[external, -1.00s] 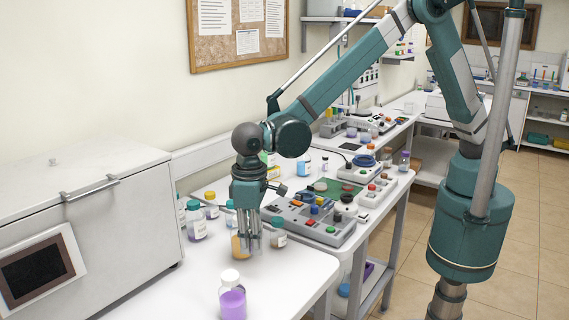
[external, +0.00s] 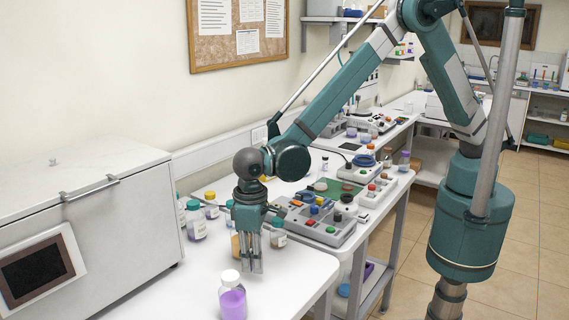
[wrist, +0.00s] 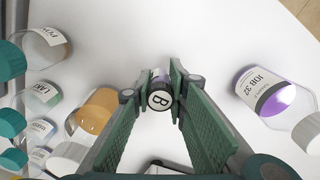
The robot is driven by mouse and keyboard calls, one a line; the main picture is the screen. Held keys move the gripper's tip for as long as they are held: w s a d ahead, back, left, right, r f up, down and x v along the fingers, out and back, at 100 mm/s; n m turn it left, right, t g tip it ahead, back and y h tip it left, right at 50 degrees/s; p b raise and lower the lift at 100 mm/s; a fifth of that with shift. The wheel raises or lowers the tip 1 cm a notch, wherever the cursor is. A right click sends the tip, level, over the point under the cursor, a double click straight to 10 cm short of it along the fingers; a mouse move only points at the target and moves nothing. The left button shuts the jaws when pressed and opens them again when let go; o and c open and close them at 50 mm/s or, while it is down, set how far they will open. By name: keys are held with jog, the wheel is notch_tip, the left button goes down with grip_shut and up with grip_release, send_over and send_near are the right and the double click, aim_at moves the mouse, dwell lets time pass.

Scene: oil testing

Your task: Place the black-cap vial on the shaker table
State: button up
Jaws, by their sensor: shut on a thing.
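The black-cap vial (wrist: 161,76) shows between my fingertips in the wrist view, its dark-rimmed cap marked with a "B". My gripper (wrist: 160,94) is shut on it near the cap. In the external view my gripper (external: 251,268) points down, low over the front white bench, and its fingers hide the small vial. I cannot tell for certain which device is the shaker table; a grey unit with coloured buttons and knobs (external: 308,228) stands behind and right of my gripper.
A purple bottle with a white cap (external: 232,300) stands close in front of my gripper; it is at the right in the wrist view (wrist: 262,92). An amber bottle (wrist: 97,110) and several other bottles stand left. A white box-shaped machine (external: 115,225) fills the left.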

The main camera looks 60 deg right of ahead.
jog(key=shift+f, duration=0.85)
jog(key=shift+f, duration=0.2)
jog(key=o, duration=0.8)
jog(key=shift+r, duration=0.15)
notch_tip(320, 180, up, 12)
jog(key=shift+r, duration=0.1)
dwell(0.4)
dwell(0.4)
